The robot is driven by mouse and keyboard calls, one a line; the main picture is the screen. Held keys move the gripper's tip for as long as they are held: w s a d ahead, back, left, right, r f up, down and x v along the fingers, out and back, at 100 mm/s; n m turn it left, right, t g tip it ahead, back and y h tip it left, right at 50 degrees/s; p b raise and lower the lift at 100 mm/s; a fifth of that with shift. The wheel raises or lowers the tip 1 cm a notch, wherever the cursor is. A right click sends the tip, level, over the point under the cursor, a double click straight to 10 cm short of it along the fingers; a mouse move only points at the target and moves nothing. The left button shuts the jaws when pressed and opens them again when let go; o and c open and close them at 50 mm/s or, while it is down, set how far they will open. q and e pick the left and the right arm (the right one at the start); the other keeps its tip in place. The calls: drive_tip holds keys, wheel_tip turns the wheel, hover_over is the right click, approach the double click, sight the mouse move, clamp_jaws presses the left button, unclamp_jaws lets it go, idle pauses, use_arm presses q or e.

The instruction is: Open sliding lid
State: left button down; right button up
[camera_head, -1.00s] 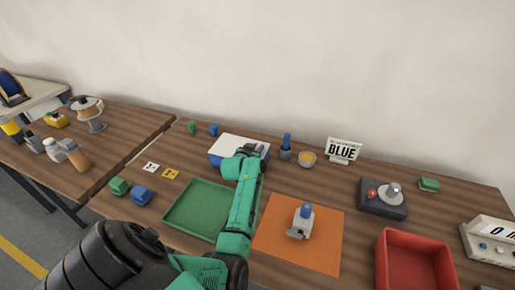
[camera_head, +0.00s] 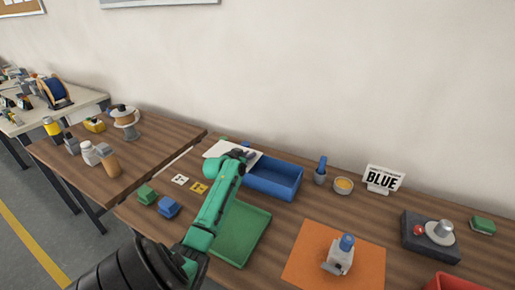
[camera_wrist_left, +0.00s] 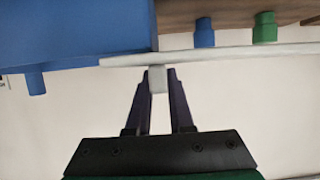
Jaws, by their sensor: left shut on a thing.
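The blue box (camera_head: 275,178) stands at the back of the table, and most of its top is open. Its white sliding lid (camera_head: 214,149) sticks out to the left of it. My left gripper (camera_head: 247,154) is at the lid's right end in the head view, partly hidden by my own green arm. In the left wrist view my left gripper (camera_wrist_left: 157,88) is shut on a small pale handle (camera_wrist_left: 157,77) on the lid (camera_wrist_left: 230,51). The blue box (camera_wrist_left: 75,30) shows at the upper left there. My right gripper is out of view.
A green tray (camera_head: 240,238) lies in front of the box. A blue cup with a tool (camera_head: 320,172) and a bowl (camera_head: 343,186) stand to its right. Green (camera_head: 146,195) and blue (camera_head: 168,207) blocks lie at the left. An orange mat (camera_head: 305,258) is at the right.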

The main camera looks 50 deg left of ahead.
use_arm(q)
drive_tip(key=shift+s+a, duration=0.25)
drive_tip(key=shift+a, duration=0.35)
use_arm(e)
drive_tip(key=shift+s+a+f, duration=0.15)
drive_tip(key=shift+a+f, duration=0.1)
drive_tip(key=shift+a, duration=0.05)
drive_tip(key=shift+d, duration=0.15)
use_arm(q)
drive_tip(key=c, duration=0.8)
unclamp_jaws()
drive_tip(key=b+v, duration=0.1)
drive_tip(key=v, duration=1.3)
drive_tip(key=shift+s+b, duration=0.25)
drive_tip(key=shift+b, duration=0.1)
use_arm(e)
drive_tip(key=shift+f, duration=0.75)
use_arm(q)
drive_tip(key=shift+d+r, duration=0.1)
drive_tip(key=shift+d, duration=0.05)
